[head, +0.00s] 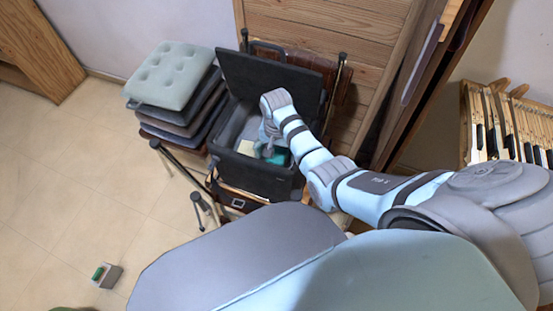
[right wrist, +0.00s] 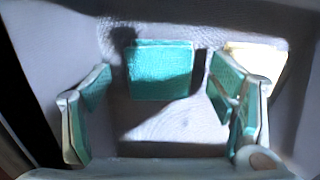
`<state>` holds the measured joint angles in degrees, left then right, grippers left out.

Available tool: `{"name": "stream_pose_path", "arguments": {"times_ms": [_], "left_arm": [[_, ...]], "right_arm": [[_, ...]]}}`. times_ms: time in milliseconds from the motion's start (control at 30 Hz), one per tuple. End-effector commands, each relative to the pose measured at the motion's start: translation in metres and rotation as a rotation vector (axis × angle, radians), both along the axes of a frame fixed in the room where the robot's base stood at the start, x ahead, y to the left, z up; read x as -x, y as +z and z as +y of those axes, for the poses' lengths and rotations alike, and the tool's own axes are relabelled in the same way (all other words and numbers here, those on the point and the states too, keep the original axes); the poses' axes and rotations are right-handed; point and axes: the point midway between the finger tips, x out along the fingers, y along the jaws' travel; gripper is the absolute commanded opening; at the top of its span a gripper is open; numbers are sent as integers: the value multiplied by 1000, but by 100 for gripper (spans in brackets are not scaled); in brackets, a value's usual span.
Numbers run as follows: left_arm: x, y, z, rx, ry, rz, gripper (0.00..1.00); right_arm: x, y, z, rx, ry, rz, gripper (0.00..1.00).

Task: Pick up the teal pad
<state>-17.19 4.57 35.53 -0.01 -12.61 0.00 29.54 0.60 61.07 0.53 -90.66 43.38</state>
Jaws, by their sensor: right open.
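The teal pad (right wrist: 160,68) lies inside the open dark case (head: 252,170), near the far wall in the right wrist view. Part of it shows in the head view (head: 280,157). My right gripper (right wrist: 159,98) reaches down into the case. Its two teal-lined fingers are open wide, one on each side, and nothing is between them; the teal pad is just beyond, apart from both fingers. In the head view my right gripper (head: 269,138) is mostly hidden by its wrist. My left gripper is out of view.
A pale yellow pad (right wrist: 258,60) lies in the case by the right finger; it also shows in the head view (head: 248,149). The case's raised lid (head: 270,82) stands behind. Stacked cushions (head: 173,75) stand left. The floor at left is mostly free.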

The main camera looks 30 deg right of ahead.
Motion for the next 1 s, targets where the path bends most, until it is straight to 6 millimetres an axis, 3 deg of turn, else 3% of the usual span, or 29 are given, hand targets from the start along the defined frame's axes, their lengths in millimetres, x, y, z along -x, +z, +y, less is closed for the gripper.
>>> {"name": "stream_pose_path", "arguments": {"times_ms": [67,267,567,867,1000], "left_arm": [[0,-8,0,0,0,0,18],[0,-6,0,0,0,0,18],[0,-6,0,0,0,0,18],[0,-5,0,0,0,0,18],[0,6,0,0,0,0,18]], "right_arm": [[0,-13,0,0,0,0,78],[0,-12,0,0,0,-1,78],[0,-12,0,1,0,-1,33],[0,-11,0,1,0,-1,32],[0,-1,0,1,0,-1,32]]}}
